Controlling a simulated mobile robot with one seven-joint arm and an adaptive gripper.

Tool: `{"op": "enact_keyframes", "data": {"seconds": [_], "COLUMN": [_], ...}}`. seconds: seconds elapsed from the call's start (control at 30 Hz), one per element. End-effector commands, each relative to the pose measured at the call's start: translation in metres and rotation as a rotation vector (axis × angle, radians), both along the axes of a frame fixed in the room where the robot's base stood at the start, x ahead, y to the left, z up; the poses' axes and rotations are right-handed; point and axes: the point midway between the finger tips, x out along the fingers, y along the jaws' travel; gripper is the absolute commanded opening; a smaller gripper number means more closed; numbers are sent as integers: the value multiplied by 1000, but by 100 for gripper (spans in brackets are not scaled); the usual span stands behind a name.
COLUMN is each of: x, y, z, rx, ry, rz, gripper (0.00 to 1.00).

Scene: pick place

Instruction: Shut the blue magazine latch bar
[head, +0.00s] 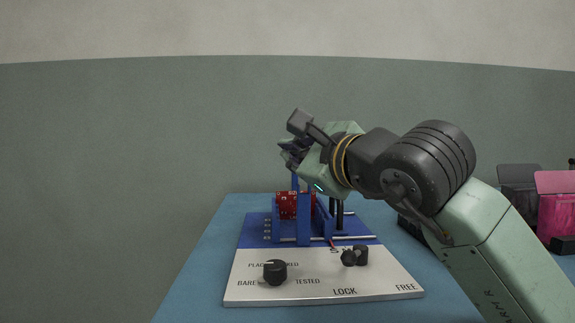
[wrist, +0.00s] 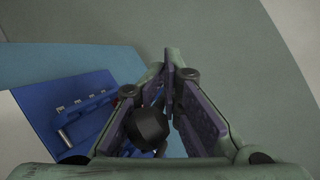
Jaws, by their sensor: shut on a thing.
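The blue magazine (head: 304,225) stands on a panel with a red block (head: 287,205) in it. It also shows in the left of the wrist view (wrist: 68,122). The blue latch bar (head: 295,182) appears as a narrow upright piece above the red block, rising to my gripper (head: 289,155). In the wrist view my gripper (wrist: 168,72) has its fingers close together, with a black knob (wrist: 150,128) between them. My gripper is shut on the bar's end, which the fingers mostly hide.
The white panel (head: 325,285) carries a black selector knob (head: 275,271) and a smaller black knob (head: 354,256) above LOCK and FREE lettering. A pink container (head: 555,205) and a dark box (head: 518,187) stand at the right. The blue table (head: 200,275) is bare at the left.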

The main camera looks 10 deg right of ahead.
Motion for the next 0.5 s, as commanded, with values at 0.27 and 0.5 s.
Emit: {"op": "enact_keyframes", "data": {"seconds": [0.27,0.5], "x": [-4,-4], "y": [1,0], "z": [-21,-25], "rx": [2,4], "ry": [10,13], "rz": [0,-1], "gripper": [0,0]}}
